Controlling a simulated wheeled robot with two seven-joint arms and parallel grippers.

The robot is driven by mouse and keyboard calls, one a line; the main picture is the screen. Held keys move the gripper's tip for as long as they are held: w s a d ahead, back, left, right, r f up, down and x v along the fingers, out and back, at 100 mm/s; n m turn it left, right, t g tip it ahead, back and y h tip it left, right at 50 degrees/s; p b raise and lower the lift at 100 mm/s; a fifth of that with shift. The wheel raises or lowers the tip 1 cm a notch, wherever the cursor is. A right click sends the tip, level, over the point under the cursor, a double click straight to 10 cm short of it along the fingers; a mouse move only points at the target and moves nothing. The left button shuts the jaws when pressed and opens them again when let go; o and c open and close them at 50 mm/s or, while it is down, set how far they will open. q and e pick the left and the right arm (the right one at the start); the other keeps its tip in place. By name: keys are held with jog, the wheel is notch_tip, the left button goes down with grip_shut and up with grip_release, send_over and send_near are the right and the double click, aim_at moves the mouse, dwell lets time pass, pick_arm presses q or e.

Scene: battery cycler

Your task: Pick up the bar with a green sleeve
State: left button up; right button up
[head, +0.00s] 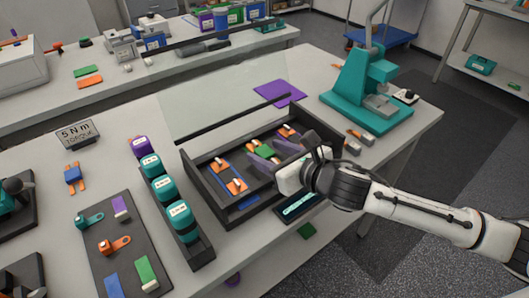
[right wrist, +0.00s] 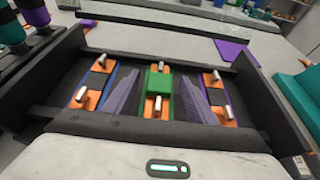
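The bar with a green sleeve (right wrist: 151,84) lies in the middle of the black tray, with orange ends and a pale metal post at each end. In the head view, the green sleeve (head: 265,151) is partly hidden by my right gripper (head: 268,158). In the right wrist view, the two grey-purple fingers of my right gripper (right wrist: 160,100) are spread, one on each side of the bar, with gaps. Nothing is held. Whether the fingertips are down at bar height is hard to tell. My left gripper is not in view.
The black tray (head: 205,207) has raised walls, and other orange bars (right wrist: 217,96) lie left and right of the green one. A clear panel (head: 215,100) stands behind it. A rack of teal-capped bottles (head: 202,250) stands left, a teal press (head: 355,95) right.

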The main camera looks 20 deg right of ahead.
jog(key=c, duration=1.1)
jog(key=shift+r, duration=0.15)
